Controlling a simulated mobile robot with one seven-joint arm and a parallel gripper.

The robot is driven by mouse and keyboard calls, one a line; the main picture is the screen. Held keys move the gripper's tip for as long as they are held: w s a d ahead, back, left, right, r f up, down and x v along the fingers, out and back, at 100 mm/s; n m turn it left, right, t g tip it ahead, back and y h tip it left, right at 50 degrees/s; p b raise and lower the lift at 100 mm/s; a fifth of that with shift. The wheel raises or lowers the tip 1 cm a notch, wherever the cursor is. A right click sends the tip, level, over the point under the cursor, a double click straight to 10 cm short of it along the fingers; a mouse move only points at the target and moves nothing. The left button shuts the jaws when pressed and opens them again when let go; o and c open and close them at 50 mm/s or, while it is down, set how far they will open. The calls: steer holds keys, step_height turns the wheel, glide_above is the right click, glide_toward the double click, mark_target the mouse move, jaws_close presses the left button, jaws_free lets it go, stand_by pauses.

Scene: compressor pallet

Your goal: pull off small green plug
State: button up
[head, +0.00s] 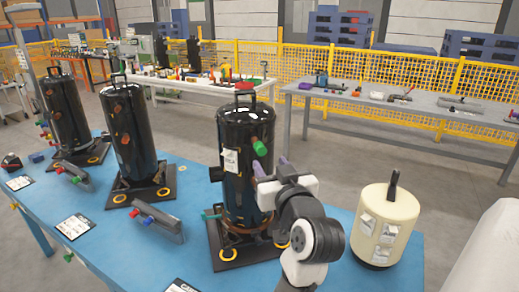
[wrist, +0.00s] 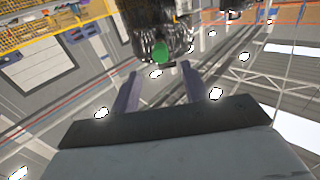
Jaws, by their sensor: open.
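The green plug (head: 260,148) sits on the upper right side of the black compressor (head: 234,190) at the middle of the blue table. In the wrist view the green plug (wrist: 161,52) shows as a round face on the dark compressor body (wrist: 158,22). My gripper (head: 274,164) is to the right of the compressor, just below the plug in the head view. In the wrist view my gripper (wrist: 158,69) is open and empty, with one finger either side of the plug's line. The plug appears beyond the fingertips, not between them.
Two more black compressors (head: 70,110) (head: 131,140) stand on the left of the blue table (head: 190,245). A cream canister (head: 386,225) stands close right of my arm. Grey holders with coloured plugs (head: 158,222) lie between the compressors. Grey workbenches (head: 420,112) stand behind.

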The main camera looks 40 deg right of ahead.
mark_target(262, 152)
steer(key=x, duration=0.7)
steer(key=shift+w, duration=0.2)
steer(key=shift+p, duration=0.3)
stand_by(0.9)
jaws_close()
steer(key=shift+s, duration=0.15)
steer(key=shift+v, duration=2.8)
steer(key=shift+s+f, duration=0.1)
